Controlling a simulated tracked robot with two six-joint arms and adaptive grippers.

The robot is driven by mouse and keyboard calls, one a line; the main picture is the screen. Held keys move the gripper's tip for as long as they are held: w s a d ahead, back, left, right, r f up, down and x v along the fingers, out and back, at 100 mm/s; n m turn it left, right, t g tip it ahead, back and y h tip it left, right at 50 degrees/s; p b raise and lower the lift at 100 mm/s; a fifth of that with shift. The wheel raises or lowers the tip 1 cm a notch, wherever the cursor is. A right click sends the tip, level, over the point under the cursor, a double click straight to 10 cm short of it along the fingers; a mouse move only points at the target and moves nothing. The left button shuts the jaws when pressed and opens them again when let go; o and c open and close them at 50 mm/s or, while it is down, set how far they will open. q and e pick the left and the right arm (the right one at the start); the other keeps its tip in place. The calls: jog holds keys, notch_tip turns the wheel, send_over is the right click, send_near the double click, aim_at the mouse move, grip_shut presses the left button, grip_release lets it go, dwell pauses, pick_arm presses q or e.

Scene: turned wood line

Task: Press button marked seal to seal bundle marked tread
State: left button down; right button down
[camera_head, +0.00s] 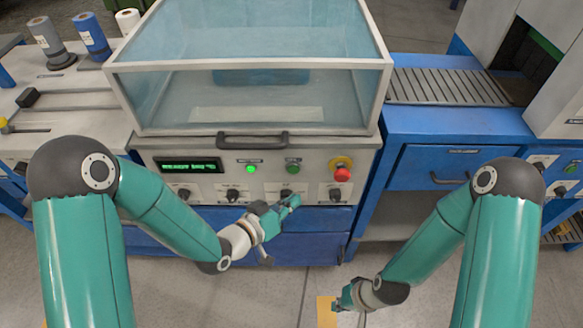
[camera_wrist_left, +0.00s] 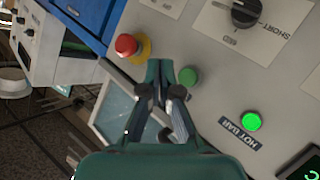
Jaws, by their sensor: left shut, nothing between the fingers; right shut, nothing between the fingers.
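The sealing machine has a front panel with a dark green unlit button (camera_head: 293,167), its label too small to read. This button also shows in the left wrist view (camera_wrist_left: 188,77), close beside my left gripper's fingertips. My left gripper (camera_head: 293,201) is shut and empty in front of the panel, below the button in the head view; its fingers also show in the left wrist view (camera_wrist_left: 161,72). I cannot tell whether it touches the panel. My right gripper (camera_head: 338,304) is shut and empty, low over the floor. I cannot make out a bundle marked tread.
A bright green light (camera_head: 251,169), labelled HOT BAR in the wrist view, and a red mushroom button (camera_head: 342,174) flank the green button. Dark knobs (camera_head: 232,195) sit below. A clear hood (camera_head: 250,95) with a handle (camera_head: 252,140) stands above. A roller conveyor (camera_head: 445,88) is at right.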

aim_at(293, 170)
pick_arm(q)
jog(key=shift+w, duration=2.8)
jog(key=shift+w, duration=0.15)
jog(key=shift+w, duration=0.25)
jog(key=shift+w+b, duration=0.3)
jog(key=shift+w, duration=0.1)
jog(key=shift+s+b, duration=0.4)
jog(key=shift+s, duration=0.4)
